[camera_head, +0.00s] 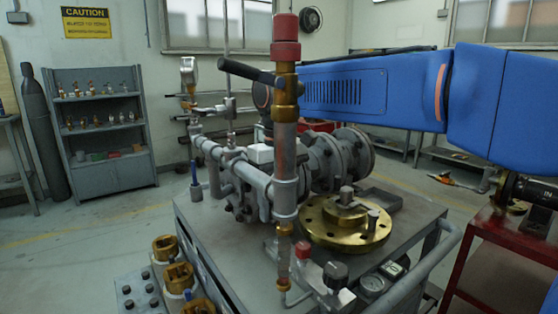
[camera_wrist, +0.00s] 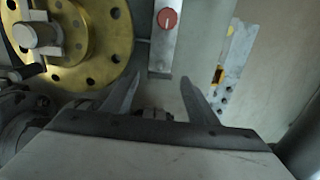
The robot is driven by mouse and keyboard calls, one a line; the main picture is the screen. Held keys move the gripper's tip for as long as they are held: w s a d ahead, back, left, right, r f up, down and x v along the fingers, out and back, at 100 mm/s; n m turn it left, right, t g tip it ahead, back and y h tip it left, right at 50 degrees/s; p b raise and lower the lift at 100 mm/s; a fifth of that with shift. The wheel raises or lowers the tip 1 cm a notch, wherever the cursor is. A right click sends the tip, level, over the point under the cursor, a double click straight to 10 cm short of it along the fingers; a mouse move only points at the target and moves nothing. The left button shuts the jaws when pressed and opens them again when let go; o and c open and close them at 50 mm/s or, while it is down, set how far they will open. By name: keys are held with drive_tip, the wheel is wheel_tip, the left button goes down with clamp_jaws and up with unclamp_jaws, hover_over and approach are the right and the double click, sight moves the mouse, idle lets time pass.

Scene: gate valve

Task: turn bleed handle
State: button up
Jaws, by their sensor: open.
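No part is marked as the bleed handle, so I cannot tell for sure which one it is. In the head view, a black lever (camera_head: 247,72) sticks out left from a vertical pipe (camera_head: 285,150) with a red cap (camera_head: 285,28). Low at the front is a small red knob (camera_head: 303,246) beside a black knob (camera_head: 334,272). In the wrist view, a round red knob (camera_wrist: 168,19) sits on a grey block, beyond my fingertips. My gripper (camera_wrist: 158,82) is open, with nothing between its fingers. In the head view my gripper is hidden behind the pipe.
A brass flange (camera_head: 346,225) lies on the grey bench (camera_head: 215,228); it also shows at left in the wrist view (camera_wrist: 108,45). Grey valve piping (camera_head: 235,165) fills the middle. Brass fittings (camera_head: 180,276) stand at front left. A red stand (camera_head: 510,238) is at right.

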wheel_tip(320, 180, up, 13)
drive_tip(key=shift+r, duration=0.15)
drive_tip(key=shift+d, duration=0.1)
idle(0.4)
